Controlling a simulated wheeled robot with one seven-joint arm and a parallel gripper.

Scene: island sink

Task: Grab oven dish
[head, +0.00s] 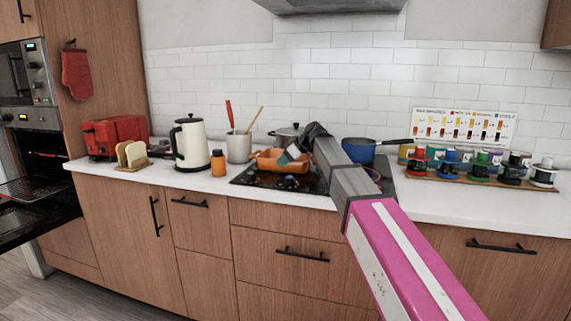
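An orange dish (268,163), which looks like the oven dish, sits on the black cooktop in the head view. My arm reaches in from the lower right, and my gripper (287,157) is at the dish's right part, covering some of it. The fingertips are small and partly hidden, so I cannot tell whether they are open or shut, or whether they touch the dish.
A lidded pot (287,134) stands behind the dish and a blue pan (358,150) to its right. A utensil crock (238,147), orange jar (218,164) and kettle (191,145) stand left. The oven door (38,215) hangs open at far left.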

